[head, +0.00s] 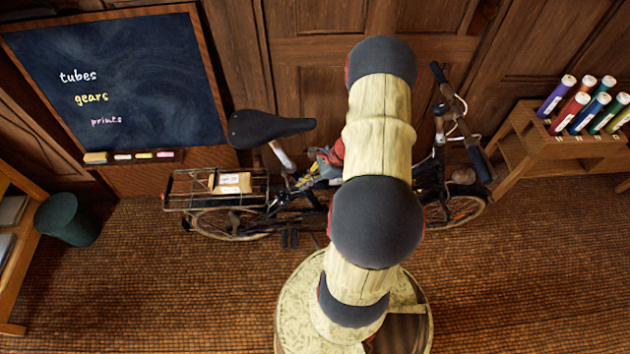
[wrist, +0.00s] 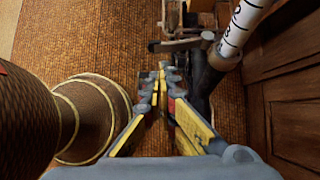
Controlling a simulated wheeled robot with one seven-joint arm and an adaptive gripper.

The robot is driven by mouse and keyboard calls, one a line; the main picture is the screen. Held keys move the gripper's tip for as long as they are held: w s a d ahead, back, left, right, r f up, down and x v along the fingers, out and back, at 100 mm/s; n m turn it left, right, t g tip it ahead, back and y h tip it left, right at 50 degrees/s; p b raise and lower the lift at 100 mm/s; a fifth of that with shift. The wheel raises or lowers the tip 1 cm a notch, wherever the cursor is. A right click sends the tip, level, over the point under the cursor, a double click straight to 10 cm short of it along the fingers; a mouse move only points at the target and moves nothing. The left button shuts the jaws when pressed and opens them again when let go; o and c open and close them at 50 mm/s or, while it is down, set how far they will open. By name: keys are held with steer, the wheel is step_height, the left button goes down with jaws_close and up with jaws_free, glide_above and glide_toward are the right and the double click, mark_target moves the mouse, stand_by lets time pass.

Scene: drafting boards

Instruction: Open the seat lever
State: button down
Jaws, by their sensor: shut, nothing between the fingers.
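The bicycle's dark seat (head: 268,128) sits on a white seat post (head: 282,156) in the head view. In the wrist view the post (wrist: 240,28) carries black number marks and enters a dark clamp (wrist: 224,56) at the upper right. A dark bar that looks like the seat lever (wrist: 180,44) sticks out to the left of this clamp. My gripper (wrist: 165,72) is shut and empty, with its yellow and grey fingers just below the bar in the picture. I cannot tell whether they touch it. In the head view my gripper (head: 308,178) is beside the post, partly hidden by my arm.
The bicycle stands against wood panelling (head: 320,60), with a parcel (head: 232,183) on its rear rack (head: 180,192). A chalkboard (head: 120,80) and a green bin (head: 67,220) are at left. A wooden stand (head: 515,160) with coloured tubes is at right.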

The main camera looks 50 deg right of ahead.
steer(key=shift+w+a+f, duration=0.3)
steer(key=shift+w+a, duration=0.45)
steer(key=shift+w+a+f, duration=0.15)
steer(key=shift+a, duration=0.35)
steer(key=shift+w+a+f, duration=0.1)
steer(key=shift+a+f, duration=0.05)
steer(key=shift+a, duration=0.35)
